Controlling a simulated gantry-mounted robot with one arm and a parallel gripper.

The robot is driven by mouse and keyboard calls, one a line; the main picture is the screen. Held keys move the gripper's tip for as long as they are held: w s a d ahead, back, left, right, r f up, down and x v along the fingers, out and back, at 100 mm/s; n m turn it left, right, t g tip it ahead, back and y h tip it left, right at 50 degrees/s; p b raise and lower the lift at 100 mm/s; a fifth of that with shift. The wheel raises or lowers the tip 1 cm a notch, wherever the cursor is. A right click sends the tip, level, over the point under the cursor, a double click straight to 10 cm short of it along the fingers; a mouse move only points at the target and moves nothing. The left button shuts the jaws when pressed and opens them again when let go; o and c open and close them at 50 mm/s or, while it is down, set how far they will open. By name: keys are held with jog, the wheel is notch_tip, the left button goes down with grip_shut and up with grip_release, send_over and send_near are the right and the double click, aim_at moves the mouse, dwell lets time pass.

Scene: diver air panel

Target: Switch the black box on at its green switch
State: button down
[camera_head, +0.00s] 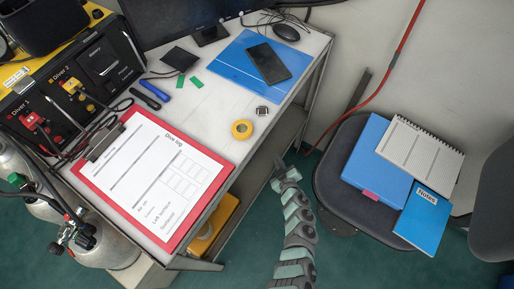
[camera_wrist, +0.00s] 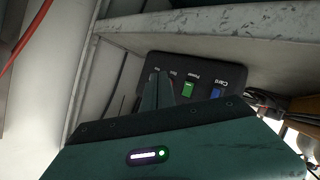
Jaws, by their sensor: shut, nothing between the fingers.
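The black box (camera_wrist: 205,70) is in the wrist view, against the underside of a pale shelf or tabletop. Its face carries a green switch (camera_wrist: 187,89) by the label "Power". A blue switch or socket (camera_wrist: 215,92) lies to its right. My gripper (camera_wrist: 157,76) is shut and empty in front of the left part of the face, to the left of the green switch. The fingers hide part of the face there. I cannot tell whether they touch it or which way the switch is set.
The white table (camera_head: 215,95) holds a red clipboard (camera_head: 85,172), a blue folder (camera_head: 228,72), a phone (camera_head: 268,62) and yellow tape (camera_head: 242,129). A chair (camera_head: 335,195) with notebooks stands right. Cables (camera_wrist: 265,105) hang right of the box in the wrist view.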

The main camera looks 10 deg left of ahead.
jog(key=w+a, duration=0.1)
jog(key=a, duration=0.1)
jog(key=w+a+b, duration=0.1)
jog(key=a, duration=0.3)
jog(key=shift+w+f, duration=0.4)
dwell(1.6)
jog(key=shift+w+a, duration=0.25)
jog(key=shift+a, duration=0.05)
jog(key=shift+w+a+f, duration=0.1)
jog(key=shift+a, duration=0.2)
dwell(0.6)
jog(key=shift+d, duration=0.1)
jog(key=shift+s+d, duration=0.35)
jog(key=shift+d, duration=0.25)
jog(key=d, duration=0.1)
jog(key=s+d+p, duration=0.1)
jog(key=d, duration=0.1)
jog(key=s+d+p, duration=0.1)
jog(key=shift+s+d+r, duration=0.1)
jog(key=shift+d+r, duration=0.15)
jog(key=shift+r, duration=0.15)
